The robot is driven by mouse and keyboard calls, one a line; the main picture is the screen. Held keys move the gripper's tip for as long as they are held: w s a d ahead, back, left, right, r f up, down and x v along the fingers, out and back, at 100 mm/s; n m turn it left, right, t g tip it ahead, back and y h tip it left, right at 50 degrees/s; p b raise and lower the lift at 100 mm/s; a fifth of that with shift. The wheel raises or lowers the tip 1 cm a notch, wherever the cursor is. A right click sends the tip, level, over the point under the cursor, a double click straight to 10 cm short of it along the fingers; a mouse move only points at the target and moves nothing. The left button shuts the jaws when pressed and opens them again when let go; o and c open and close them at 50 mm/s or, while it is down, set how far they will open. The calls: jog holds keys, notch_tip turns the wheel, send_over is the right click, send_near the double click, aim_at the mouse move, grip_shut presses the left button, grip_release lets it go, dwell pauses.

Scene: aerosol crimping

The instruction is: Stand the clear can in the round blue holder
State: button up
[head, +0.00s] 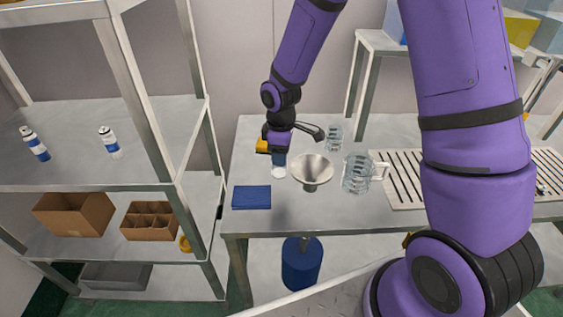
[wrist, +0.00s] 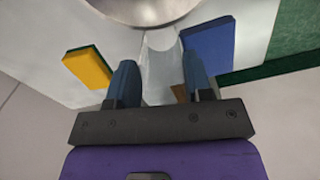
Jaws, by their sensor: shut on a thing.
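My gripper (head: 279,163) is low over the left part of the table, with its dark blue fingers pointing down; they also show in the wrist view (wrist: 161,88). It is shut on a pale, see-through can (wrist: 162,62), whose whitish end (head: 279,172) shows just below the fingers in the head view. I cannot tell whether the can touches the table. No round blue holder is clear on the tabletop. A round blue cylinder (head: 301,264) stands below the table's front edge; I cannot tell if it is the holder.
A steel funnel (head: 311,171) stands close right of my gripper. A clear jug (head: 357,174) and a clear bottle (head: 334,138) are farther right. A flat blue pad (head: 251,197) lies at front left. A yellow-and-green block (wrist: 87,67) is close by. A slatted rack (head: 402,190) is right.

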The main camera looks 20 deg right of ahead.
jog(key=shift+f, duration=1.8)
jog(key=shift+f, duration=0.15)
jog(key=o, duration=0.9)
